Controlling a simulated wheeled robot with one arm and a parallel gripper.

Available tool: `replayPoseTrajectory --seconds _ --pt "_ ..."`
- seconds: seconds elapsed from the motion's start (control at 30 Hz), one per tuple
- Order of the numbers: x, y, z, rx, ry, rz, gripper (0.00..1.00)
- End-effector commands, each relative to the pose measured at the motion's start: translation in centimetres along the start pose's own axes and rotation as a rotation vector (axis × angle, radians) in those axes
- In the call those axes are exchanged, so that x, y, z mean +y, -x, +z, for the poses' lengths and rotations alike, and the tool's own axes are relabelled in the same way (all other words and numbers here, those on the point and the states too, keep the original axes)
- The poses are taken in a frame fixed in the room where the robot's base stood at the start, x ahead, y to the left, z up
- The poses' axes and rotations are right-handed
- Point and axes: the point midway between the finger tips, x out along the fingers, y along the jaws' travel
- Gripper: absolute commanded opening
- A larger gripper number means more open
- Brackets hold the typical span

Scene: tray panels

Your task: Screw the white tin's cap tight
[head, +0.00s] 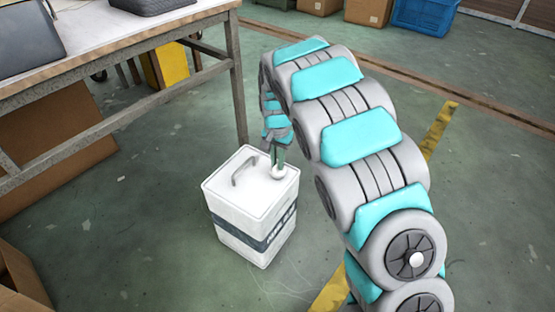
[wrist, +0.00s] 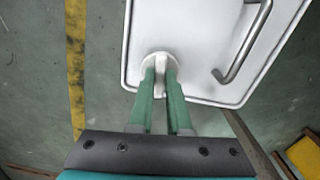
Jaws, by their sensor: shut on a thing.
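The white tin (head: 258,210) is a square can with a dark printed band. It stands upright on the floor just right of the table. Its top has a grey bar handle (head: 244,171) and a small round white cap (head: 279,172) near one corner. In the wrist view, the tin's top (wrist: 200,60) fills the upper middle, with the cap (wrist: 150,60) near its edge. My gripper (wrist: 160,72) comes down on the cap, its two green fingers shut on the cap's raised grip. The fingers hide part of the cap, and I cannot tell how far it is turned.
A wooden-topped table (head: 130,45) with grey metal legs stands close behind and left of the tin. Cardboard boxes (head: 50,150) lie under it. A blue crate (head: 424,15) is at the back. The floor in front of the tin is clear.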

Motion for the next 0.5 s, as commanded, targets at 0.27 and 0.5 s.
replayPoseTrajectory --seconds 0.27,0.5 --pt "-0.03 0.10 -0.05 0.001 -0.106 -0.002 0.00" --pt "-0.05 0.06 -0.06 0.001 -0.134 -0.002 0.00"
